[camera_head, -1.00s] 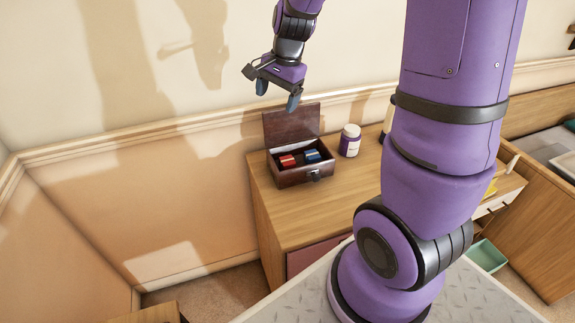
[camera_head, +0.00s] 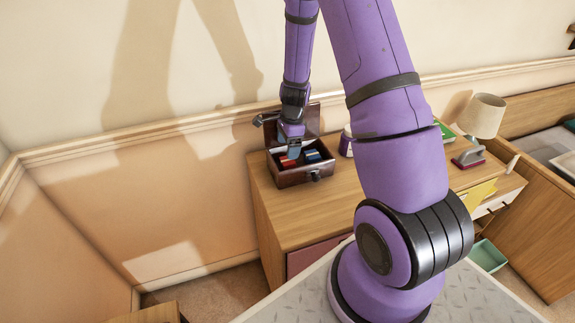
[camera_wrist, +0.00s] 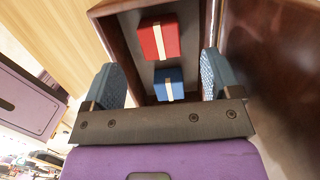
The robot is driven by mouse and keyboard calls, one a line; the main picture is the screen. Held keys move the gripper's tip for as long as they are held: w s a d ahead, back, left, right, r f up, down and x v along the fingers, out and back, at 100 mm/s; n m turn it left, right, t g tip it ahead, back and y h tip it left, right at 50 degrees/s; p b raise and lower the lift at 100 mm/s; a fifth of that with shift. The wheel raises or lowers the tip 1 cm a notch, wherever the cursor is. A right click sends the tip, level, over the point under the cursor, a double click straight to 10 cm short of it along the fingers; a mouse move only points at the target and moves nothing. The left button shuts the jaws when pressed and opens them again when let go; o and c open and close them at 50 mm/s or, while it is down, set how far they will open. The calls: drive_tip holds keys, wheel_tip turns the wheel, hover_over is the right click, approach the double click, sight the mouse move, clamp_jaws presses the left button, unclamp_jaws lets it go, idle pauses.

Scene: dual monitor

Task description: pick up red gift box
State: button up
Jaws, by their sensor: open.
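The red gift box (camera_wrist: 160,39) has a pale ribbon and sits inside an open dark wooden box (camera_wrist: 127,32). In the head view the red gift box (camera_head: 287,161) is partly hidden behind my gripper (camera_head: 293,149). A blue gift box (camera_wrist: 169,84) with a pale ribbon lies in the same wooden box. My gripper (camera_wrist: 159,62) is open over the wooden box, its fingers pointing down. In the wrist view the blue gift box shows between the fingers and the red one just beyond it. Nothing is held.
The wooden box stands on a wooden dresser (camera_head: 365,190) near the wall, its lid raised at the back. A purple and white jar (camera_head: 346,143) is close to its right. A lamp (camera_head: 480,118) and a green item stand farther right. The dresser's front middle is clear.

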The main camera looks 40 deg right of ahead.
sight(287, 162)
drive_tip(key=shift+a+f, duration=0.15)
drive_tip(key=shift+f, duration=3.35)
drive_tip(key=c, duration=1)
drive_tip(key=shift+r, duration=0.15)
